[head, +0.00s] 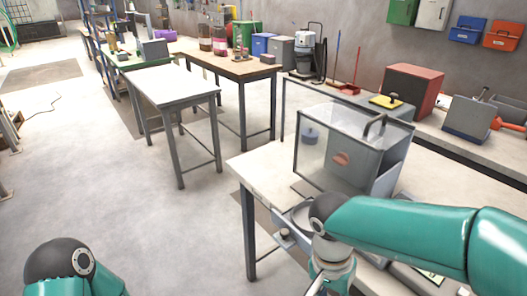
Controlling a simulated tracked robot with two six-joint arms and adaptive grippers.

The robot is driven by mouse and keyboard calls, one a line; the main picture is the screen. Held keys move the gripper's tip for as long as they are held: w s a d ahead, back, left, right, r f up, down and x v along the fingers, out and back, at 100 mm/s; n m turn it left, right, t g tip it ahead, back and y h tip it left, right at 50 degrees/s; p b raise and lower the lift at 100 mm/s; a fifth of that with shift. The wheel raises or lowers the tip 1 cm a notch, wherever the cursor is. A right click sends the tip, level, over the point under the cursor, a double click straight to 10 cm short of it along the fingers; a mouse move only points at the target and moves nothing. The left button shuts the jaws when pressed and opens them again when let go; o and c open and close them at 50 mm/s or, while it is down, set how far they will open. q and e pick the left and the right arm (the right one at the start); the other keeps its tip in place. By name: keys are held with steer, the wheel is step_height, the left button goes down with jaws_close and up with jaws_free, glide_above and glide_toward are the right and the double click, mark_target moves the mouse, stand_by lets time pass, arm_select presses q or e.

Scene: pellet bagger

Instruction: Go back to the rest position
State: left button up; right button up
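The pellet bagger appears to be the clear-fronted grey box (318,150) with a dark handle on top, standing on the near workbench (262,166). My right arm comes in from the right across the front of this bench, and its wrist bends down in front of the box and out of the bottom of the picture. My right gripper's fingers are not visible. Only a dark joint and a bit of teal link of my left arm show at the bottom left corner. My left gripper is out of the picture.
A pale table (172,84) and a wooden-topped table (225,62) stand farther back. A red-sided box (412,88) and a grey bin (468,118) sit on the right-hand bench. The floor (110,190) at left centre is clear.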

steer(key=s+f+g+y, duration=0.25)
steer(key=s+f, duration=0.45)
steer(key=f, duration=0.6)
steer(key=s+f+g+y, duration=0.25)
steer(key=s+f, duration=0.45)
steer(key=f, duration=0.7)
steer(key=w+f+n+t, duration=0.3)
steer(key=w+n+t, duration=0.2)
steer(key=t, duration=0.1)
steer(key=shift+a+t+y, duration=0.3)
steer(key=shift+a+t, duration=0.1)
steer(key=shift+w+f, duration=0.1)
